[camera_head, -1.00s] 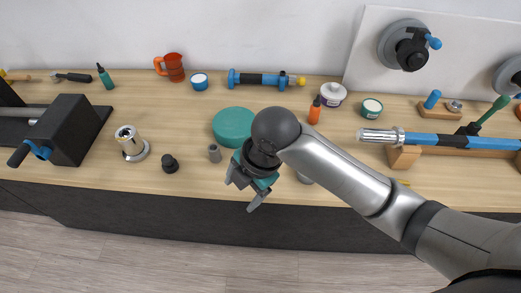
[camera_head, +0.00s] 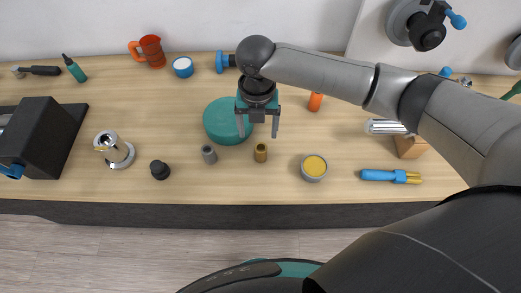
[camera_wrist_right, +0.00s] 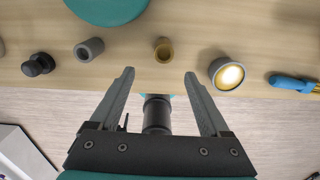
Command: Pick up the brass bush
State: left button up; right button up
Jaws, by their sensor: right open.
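The brass bush (camera_head: 261,153) is a small, hollow, gold-brown cylinder standing upright near the front of the wooden bench. It also shows in the right wrist view (camera_wrist_right: 163,51), beyond the fingertips and roughly between their lines. My right gripper (camera_head: 258,136) is open and empty, pointing down, just behind the bush in the head view and apart from it. Its two fingers (camera_wrist_right: 160,72) are spread wide in the right wrist view. My left gripper is not in view.
A teal round lid or disc (camera_head: 222,122) lies behind the grey bush. A grey tin with yellow contents (camera_head: 314,168) stands to the right, and a blue-handled tool (camera_head: 385,176) lies further right. A black knob (camera_head: 159,170) sits left. The bench's front edge is close.

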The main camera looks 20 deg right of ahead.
aim_at(261, 151)
notch_tip(261, 151, down, 3)
jog(key=shift+f, duration=0.3)
jog(key=shift+d+f, duration=0.1)
jog(key=shift+f, duration=0.3)
jog(key=f, duration=0.3)
jog(key=shift+w+d+f, duration=0.1)
jog(key=shift+d+f, duration=0.1)
jog(key=shift+d, duration=0.1)
jog(key=shift+f, duration=0.4)
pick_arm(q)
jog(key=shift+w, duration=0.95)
pick_arm(e)
jog(key=shift+c, duration=0.6)
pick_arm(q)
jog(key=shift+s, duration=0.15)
pick_arm(e)
grip_shut()
